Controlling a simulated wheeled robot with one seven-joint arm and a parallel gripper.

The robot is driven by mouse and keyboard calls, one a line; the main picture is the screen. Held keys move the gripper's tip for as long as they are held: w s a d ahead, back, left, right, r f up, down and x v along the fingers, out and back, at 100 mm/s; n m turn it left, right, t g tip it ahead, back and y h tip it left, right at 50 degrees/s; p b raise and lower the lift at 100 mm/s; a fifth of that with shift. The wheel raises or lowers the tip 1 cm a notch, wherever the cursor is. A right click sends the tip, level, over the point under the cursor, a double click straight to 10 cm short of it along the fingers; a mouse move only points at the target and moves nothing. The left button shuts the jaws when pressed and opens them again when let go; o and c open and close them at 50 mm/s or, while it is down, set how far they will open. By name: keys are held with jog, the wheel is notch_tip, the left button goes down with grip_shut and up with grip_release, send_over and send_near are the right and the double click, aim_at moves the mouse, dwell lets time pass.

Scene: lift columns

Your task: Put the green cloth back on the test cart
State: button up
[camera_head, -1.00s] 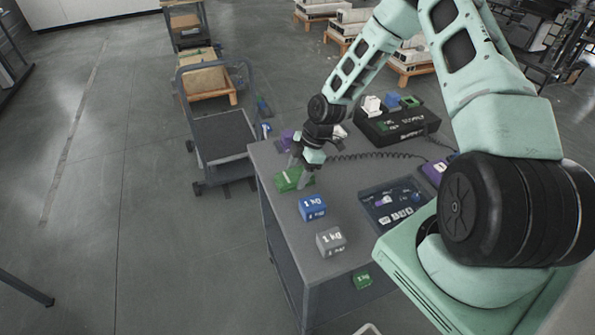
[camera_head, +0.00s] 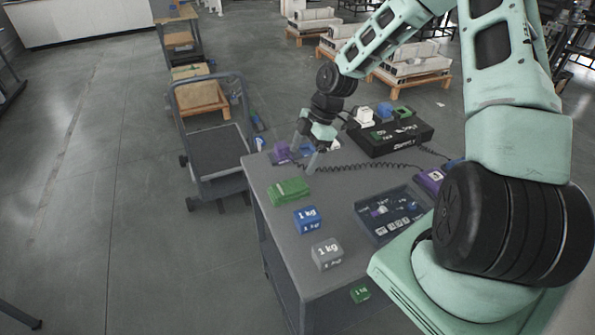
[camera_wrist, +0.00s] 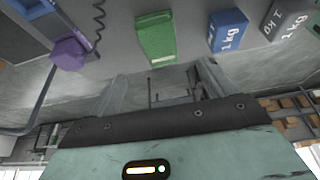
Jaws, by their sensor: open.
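A blue 1 kg block (camera_head: 307,220) and a grey one (camera_head: 327,254) stand near the cloth. A purple object (camera_head: 281,150), a coiled cable, a dark tray (camera_head: 370,222) and a black box (camera_head: 385,140) share the top. A platform trolley (camera_head: 218,155) stands left.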

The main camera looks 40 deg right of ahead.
jog(key=s+a+r+m+g+h, duration=0.1)
jog(key=s+a+r, duration=0.15)
jog(key=a, duration=0.25)
jog(key=s+a+r+g+h, duration=0.1)
jog(key=s+a+r, duration=0.1)
jog(key=a+r, duration=0.25)
jog(key=s+a+r+m+h, duration=0.1)
jog(key=s+a+r+m, duration=0.2)
jog(key=s+a, duration=0.4)
jog(key=s+a+r+m+t, duration=0.1)
jog(key=s+a+r+m, duration=0.3)
jog(key=s, duration=1.1)
jog(key=a+r, duration=0.2)
jog(key=a, duration=0.1)
jog(key=shift+s+a+h, duration=0.15)
jog(key=shift+a+h, duration=0.25)
